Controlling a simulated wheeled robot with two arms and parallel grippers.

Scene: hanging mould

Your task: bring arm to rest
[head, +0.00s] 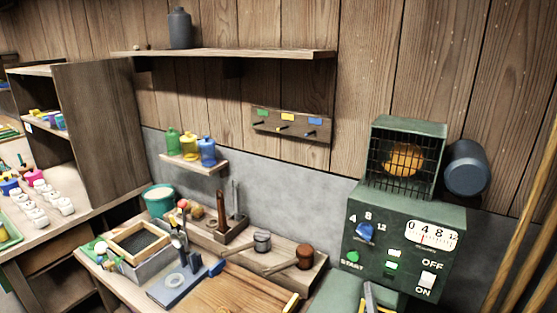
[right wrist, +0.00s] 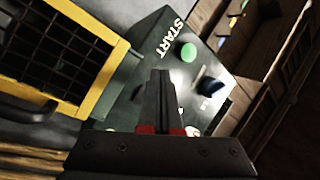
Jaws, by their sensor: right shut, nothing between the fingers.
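My right gripper (right wrist: 160,100) shows in the right wrist view with its two dark fingers together and nothing between them. Beyond the fingers is the green control box (right wrist: 145,60), tilted in that view, with the word START, a green button (right wrist: 188,52) and a dark blue knob (right wrist: 211,85). The gripper appears apart from the box, though the exact gap is hard to judge. In the head view the same control box (head: 390,250) stands at the right. My left gripper is not in view.
A barred cage (head: 404,158) with an orange glow tops the box. A yellow-framed black grid (right wrist: 62,58) is close at the left in the wrist view. The workbench (head: 245,288) holds a frame, a stand and pots. A shelf (head: 225,53) bears a dark bottle (head: 180,28).

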